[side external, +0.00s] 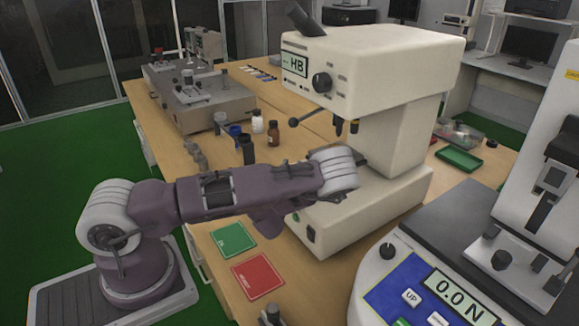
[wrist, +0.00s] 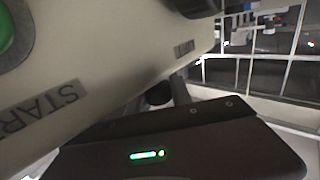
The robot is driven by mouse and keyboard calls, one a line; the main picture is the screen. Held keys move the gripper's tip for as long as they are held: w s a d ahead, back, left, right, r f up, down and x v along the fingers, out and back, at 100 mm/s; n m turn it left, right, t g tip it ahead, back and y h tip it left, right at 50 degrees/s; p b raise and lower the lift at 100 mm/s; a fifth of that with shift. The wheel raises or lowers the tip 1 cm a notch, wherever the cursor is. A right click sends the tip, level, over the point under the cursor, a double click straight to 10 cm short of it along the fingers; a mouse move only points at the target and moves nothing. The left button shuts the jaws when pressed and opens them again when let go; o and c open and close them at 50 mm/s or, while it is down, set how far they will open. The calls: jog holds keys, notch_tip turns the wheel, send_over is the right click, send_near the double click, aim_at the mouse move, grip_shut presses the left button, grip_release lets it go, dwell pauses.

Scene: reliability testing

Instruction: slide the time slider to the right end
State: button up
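The cream hardness tester (side external: 385,70) stands on the wooden bench, with "HB" on its display. In the wrist view its cream front face (wrist: 110,50) fills the upper left, tilted, with a green button, a "START" label (wrist: 45,108) and a small unreadable label (wrist: 184,49). I cannot make out the time slider clearly in either view. My gripper (wrist: 170,92) shows in the wrist view as a dark body with a green light, close to this face. A dark round part and a grey part show at its far edge; the fingertips are unclear. In the side view my arm hides the gripper.
A green card (side external: 233,239) and a red card (side external: 259,277) lie on the bench in front of the tester. Small bottles (side external: 273,133) stand behind my arm. A force tester with a "0.0 N" display (side external: 457,297) stands at the right front.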

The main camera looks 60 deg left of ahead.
jog(key=o, duration=0.5)
jog(key=shift+c, duration=0.2)
jog(key=v, duration=0.7)
jog(key=shift+s, duration=0.1)
